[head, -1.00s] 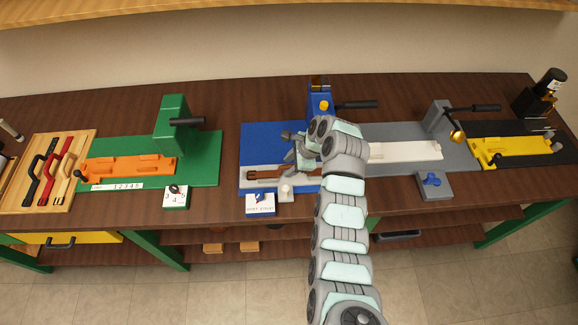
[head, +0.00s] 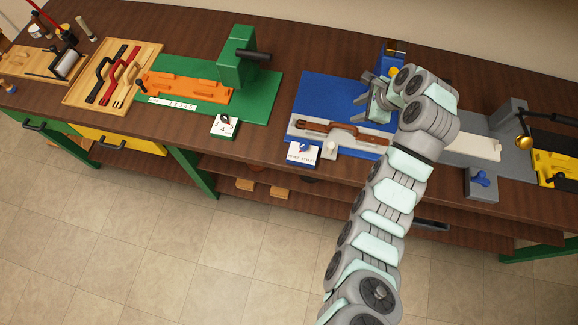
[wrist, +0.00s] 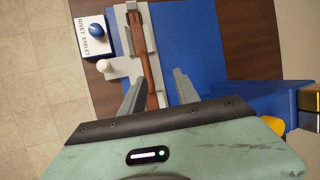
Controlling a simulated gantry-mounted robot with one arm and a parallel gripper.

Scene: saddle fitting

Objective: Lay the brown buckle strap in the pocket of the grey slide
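The brown buckle strap (head: 335,131) lies lengthwise on the grey slide (head: 297,130), between its side walls. Its middle shows a raised loop in the head view. In the wrist view the strap (wrist: 148,62) runs straight along the slide (wrist: 121,22) and appears to lie in the pocket; how fully it is seated I cannot tell. My gripper (head: 366,101) is above the right part of the slide. In the wrist view its two fingers (wrist: 159,92) are spread apart on either side of the strap, with nothing held between them.
The slide sits on a blue base (head: 318,95) with a press (head: 392,62) behind it. A green station (head: 262,85) and a wooden strap tray (head: 108,72) are to the left, a grey station (head: 512,125) to the right.

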